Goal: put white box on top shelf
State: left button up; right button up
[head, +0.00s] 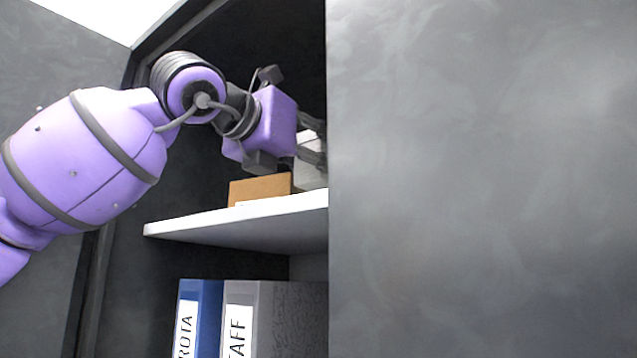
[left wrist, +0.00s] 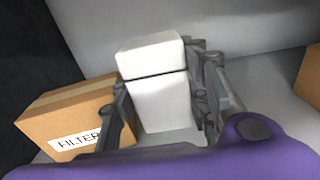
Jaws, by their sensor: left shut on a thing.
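The white box (left wrist: 158,98) stands between the fingers of my left gripper (left wrist: 166,92), which is shut on it. A dark line runs across the box below its top part. In the head view my left gripper (head: 314,147) reaches into the cabinet above the white top shelf (head: 235,228). Only part of the white box (head: 309,174) shows there, behind the fingers and cut off by the grey panel. The box looks upright and low over the shelf; I cannot tell whether it touches. My right gripper is not in view.
A brown box labelled FILTER (left wrist: 70,112) sits on the shelf close beside the left finger. Another brown box (left wrist: 311,78) is at the right edge. The grey cabinet panel (head: 480,180) blocks the right half. Binders (head: 240,315) stand below the shelf.

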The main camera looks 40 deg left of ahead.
aim_at(307, 176)
pick_arm(q)
jog(key=f, duration=0.3)
jog(key=shift+s+d+f, duration=0.15)
jog(key=shift+d, duration=0.05)
jog(key=shift+a+f, duration=0.1)
jog(key=shift+f, duration=0.15)
